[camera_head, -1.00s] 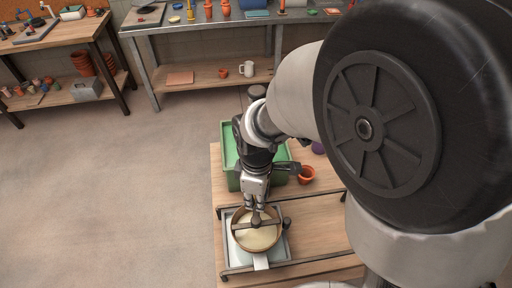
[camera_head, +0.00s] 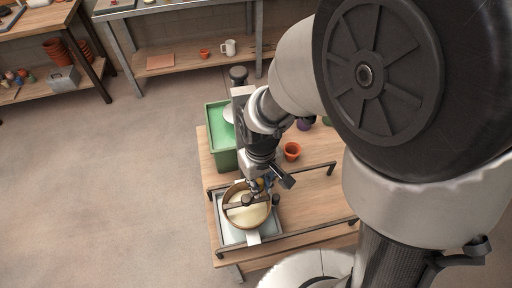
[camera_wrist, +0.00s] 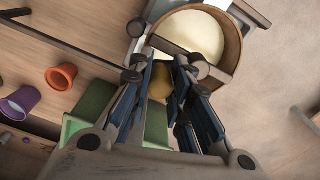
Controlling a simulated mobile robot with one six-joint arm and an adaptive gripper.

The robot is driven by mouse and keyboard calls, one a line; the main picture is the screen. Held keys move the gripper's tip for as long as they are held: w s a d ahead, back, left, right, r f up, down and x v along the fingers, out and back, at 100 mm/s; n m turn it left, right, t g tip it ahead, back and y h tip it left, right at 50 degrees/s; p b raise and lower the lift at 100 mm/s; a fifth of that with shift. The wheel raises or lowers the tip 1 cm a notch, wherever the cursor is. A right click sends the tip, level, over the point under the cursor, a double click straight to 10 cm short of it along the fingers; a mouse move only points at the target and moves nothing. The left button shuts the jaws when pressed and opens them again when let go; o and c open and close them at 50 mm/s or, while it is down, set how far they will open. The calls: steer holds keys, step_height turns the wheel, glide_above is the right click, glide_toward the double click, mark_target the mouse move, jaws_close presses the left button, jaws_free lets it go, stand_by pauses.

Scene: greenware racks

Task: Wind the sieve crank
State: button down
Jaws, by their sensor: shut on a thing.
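The sieve (camera_head: 231,217) is a round brown-rimmed drum with cream-coloured material inside and a dark bar across its top. It stands over a pale tray (camera_head: 227,236) on the wooden table. In the wrist view the sieve (camera_wrist: 234,48) is at the top, with the dark crossbar (camera_wrist: 172,46) over it. My gripper (camera_head: 257,186) is at the sieve's far right rim. In the wrist view my gripper (camera_wrist: 168,78) is closed around a yellowish crank handle (camera_wrist: 160,84); the fingers partly hide it. The crank's link to the bar is hard to make out.
A green bin (camera_head: 222,158) stands behind the sieve. An orange pot (camera_head: 292,151) and a purple pot (camera_wrist: 20,101) stand on the table. A dark rail (camera_head: 312,237) runs along the table front. Open floor lies to the left.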

steer(key=m, duration=0.1)
steer(key=s+m, duration=0.1)
steer(key=m, duration=0.2)
steer(key=shift+s+d+m, duration=0.3)
steer(key=shift+d, duration=0.1)
stand_by(0.4)
steer(key=c, duration=1.4)
jaws_free()
steer(key=shift+c, duration=0.2)
steer(key=shift+r, duration=0.15)
step_height(320, 180, up, 12)
